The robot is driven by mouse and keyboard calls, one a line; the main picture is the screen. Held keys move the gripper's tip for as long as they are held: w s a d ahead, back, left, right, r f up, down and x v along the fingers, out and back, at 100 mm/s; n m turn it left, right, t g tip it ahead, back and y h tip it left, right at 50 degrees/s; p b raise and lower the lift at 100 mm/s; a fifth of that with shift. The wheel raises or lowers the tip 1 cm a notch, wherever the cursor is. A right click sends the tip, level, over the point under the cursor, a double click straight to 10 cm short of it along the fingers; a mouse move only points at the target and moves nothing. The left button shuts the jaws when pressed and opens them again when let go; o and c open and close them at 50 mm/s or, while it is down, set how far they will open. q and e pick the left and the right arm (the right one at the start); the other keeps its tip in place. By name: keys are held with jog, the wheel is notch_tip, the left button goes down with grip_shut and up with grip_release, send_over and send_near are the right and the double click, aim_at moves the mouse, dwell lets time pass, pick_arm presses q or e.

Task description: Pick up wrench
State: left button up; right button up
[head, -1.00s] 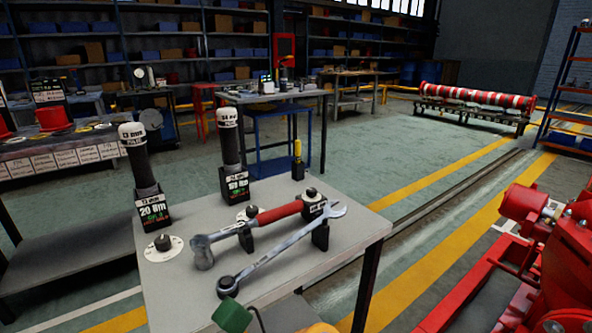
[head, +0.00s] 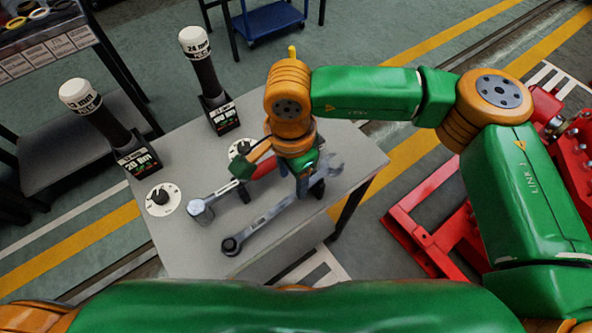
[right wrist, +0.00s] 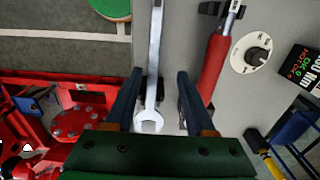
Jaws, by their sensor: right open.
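The wrench (head: 262,226) is a long silver tool. It lies slanted above the grey tabletop, its ring end at the near left and its open-jaw end at the right, close to a dark support. My right gripper (head: 303,184) is over the open-jaw half and hides part of it. In the right wrist view the wrench (right wrist: 154,60) runs between the two open fingers of my right gripper (right wrist: 159,75), with its open jaw near the palm. No grip on it shows. My left gripper is not in view.
Two black torque tools with white caps (head: 78,93) (head: 194,39) stand at the back and left of the table (head: 186,250). Red machinery (head: 440,235) stands to the right.

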aim_at(283, 204)
jog(key=f, duration=0.1)
jog(key=f+p, duration=0.1)
jog(key=f, duration=0.1)
jog(key=s+d+f, duration=0.1)
jog(key=shift+f+p, duration=0.15)
jog(key=shift+p, duration=0.15)
jog(key=shift+w+f, duration=0.2)
jog(key=shift+f, duration=0.3)
jog(key=shift+a, duration=0.1)
grip_shut()
dwell(0.5)
